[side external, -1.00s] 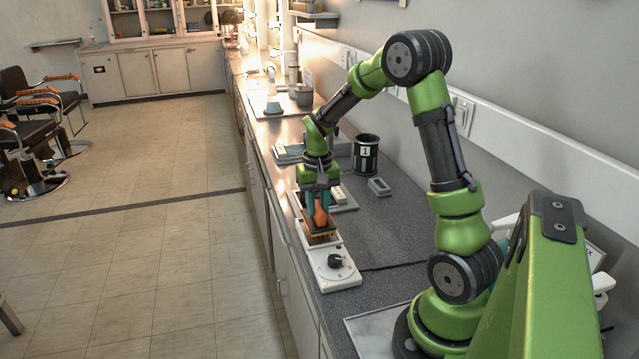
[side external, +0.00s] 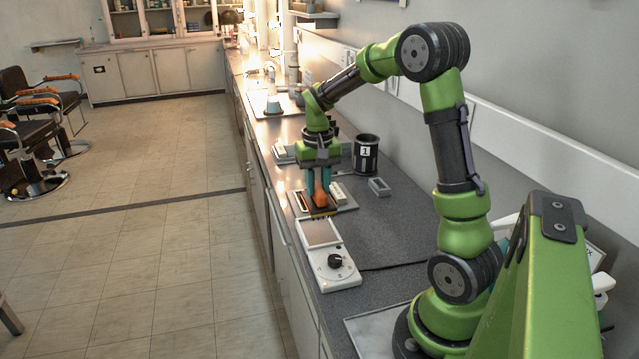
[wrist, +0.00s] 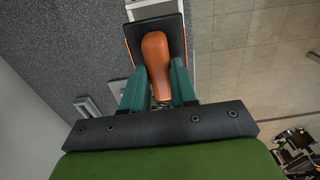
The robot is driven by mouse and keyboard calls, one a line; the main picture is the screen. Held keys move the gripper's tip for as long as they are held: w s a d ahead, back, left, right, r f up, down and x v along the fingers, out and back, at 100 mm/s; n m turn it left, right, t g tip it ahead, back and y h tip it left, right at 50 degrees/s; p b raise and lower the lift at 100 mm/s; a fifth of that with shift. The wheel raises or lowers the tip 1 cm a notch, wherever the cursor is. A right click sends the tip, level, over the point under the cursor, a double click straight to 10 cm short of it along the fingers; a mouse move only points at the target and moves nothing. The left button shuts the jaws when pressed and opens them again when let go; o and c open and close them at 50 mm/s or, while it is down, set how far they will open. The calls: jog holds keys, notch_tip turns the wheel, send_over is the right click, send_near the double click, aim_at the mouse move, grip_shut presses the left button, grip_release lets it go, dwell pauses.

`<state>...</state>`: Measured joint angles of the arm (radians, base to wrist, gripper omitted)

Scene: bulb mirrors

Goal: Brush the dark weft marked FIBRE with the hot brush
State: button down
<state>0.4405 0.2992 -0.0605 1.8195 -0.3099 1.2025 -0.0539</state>
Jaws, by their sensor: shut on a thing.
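My gripper (side external: 319,190) is shut on the orange handle of the brush (side external: 321,202), which has a dark flat back. In the wrist view the handle (wrist: 156,62) stands between the two teal fingers. The brush is held over the near end of a pale tray (side external: 350,206), just beyond the white heater unit (side external: 332,262) with its bare plate and black knob. I cannot tell if it touches anything below. A dark strip (side external: 304,200) shows at the tray's left, partly hidden. A pale block (side external: 338,194) lies on its right. No FIBRE marking is legible.
A black canister marked 1 (side external: 366,155) and a small grey holder (side external: 379,187) stand right of the tray. More flat items (side external: 285,152) lie behind my gripper. The dark counter (side external: 395,225) is clear on the right; its front edge drops off at left.

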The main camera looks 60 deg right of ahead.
dwell(0.3)
jog(key=shift+d+f, duration=0.1)
jog(key=shift+f, duration=0.1)
jog(key=w+d+m, duration=1)
jog(key=d+m, duration=0.5)
jog(key=m, duration=0.3)
jog(key=shift+w+f, duration=0.2)
jog(key=shift+f, duration=2.5)
jog(key=shift+f, duration=0.9)
jog(key=shift+w, duration=0.1)
